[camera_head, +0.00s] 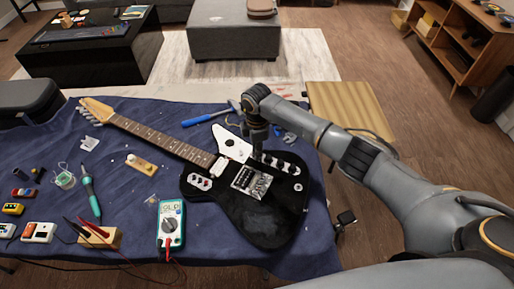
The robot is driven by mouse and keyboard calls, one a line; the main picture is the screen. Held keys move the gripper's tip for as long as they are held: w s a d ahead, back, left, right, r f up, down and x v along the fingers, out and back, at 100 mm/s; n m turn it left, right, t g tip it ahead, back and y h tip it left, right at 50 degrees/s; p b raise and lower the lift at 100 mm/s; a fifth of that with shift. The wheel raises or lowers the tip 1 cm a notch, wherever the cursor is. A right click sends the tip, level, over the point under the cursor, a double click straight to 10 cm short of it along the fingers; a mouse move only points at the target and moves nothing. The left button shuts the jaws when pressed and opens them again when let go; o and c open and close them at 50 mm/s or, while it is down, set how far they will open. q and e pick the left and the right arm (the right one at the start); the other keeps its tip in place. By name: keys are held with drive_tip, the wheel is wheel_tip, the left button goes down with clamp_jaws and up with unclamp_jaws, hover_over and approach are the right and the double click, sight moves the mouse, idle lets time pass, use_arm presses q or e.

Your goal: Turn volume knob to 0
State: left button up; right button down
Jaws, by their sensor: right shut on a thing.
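A black electric guitar (262,222) lies face up on a blue cloth, its neck pointing to the upper left. A row of small pale controls (281,166) runs along the upper right of its body, beside the metal bridge (250,181). My right gripper (257,154) points down at the left end of this row, next to the white pickguard (232,146). It is shut on what appears to be the volume knob, which the fingers hide. The knob's angle cannot be seen. My left gripper is not in view.
A blue-handled tool (207,118) lies beyond the guitar. A multimeter (171,226), a soldering iron (91,197) and small pedals (38,232) lie on the cloth (125,225) to the left. My right arm reaches across the table's right edge.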

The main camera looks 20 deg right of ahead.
drive_tip(key=n, duration=0.3)
drive_tip(key=shift+n, duration=0.3)
drive_tip(key=n, duration=0.3)
drive_tip(key=shift+n, duration=0.3)
drive_tip(key=n+b, duration=0.1)
drive_tip(key=n, duration=0.3)
drive_tip(key=shift+n, duration=1.9)
drive_tip(key=c, duration=1.2)
unclamp_jaws()
